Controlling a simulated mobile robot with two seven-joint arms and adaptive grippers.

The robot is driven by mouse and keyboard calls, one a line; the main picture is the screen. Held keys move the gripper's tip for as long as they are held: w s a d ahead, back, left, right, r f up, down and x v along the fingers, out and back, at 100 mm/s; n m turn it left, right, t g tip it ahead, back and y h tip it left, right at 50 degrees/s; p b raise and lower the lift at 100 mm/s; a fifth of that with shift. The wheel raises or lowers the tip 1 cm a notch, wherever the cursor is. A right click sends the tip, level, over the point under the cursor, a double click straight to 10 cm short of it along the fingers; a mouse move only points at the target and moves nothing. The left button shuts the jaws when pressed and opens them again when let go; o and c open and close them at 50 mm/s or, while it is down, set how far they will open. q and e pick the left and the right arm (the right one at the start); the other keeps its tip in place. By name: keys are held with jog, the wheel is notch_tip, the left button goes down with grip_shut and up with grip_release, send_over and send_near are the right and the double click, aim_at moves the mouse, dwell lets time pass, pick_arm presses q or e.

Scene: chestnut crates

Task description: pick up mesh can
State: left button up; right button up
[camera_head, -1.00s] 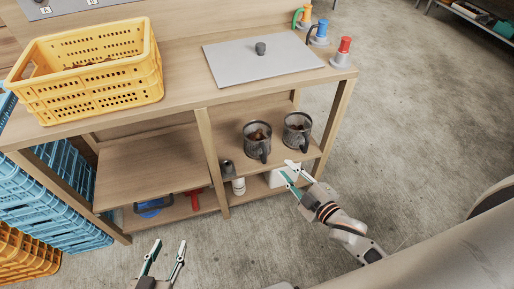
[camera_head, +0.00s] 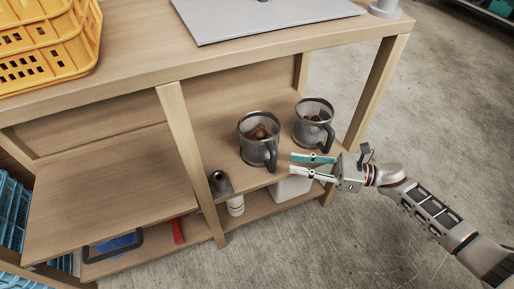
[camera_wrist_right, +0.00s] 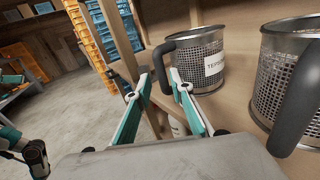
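Two grey mesh cans with dark handles stand upright on the upper shelf. The left can (camera_head: 249,146) holds brown contents and shows a white label in the right wrist view (camera_wrist_right: 205,72). The right can (camera_head: 308,131) also has brown contents and fills the right edge of the wrist view (camera_wrist_right: 275,85). My right gripper (camera_head: 291,163) is open and empty, its fingers pointing left at the left can's handle. In the wrist view the handle (camera_wrist_right: 160,68) shows between the fingertips (camera_wrist_right: 158,73), seemingly just beyond them. My left gripper is out of view.
A yellow crate (camera_head: 45,45) and a grey sheet (camera_head: 250,18) lie on the bench top. A bench post (camera_head: 190,155) stands left of the cans. A white box (camera_head: 290,189) and a small bottle (camera_head: 236,206) are on the lower shelf.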

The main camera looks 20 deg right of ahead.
aim_at(272, 159)
jog(key=shift+n, duration=0.3)
jog(key=x, duration=0.7)
jog(key=shift+w+a+f, duration=0.1)
jog(key=shift+w+a, duration=0.15)
jog(key=shift+a, duration=0.1)
jog(key=shift+c, duration=0.5)
grip_shut()
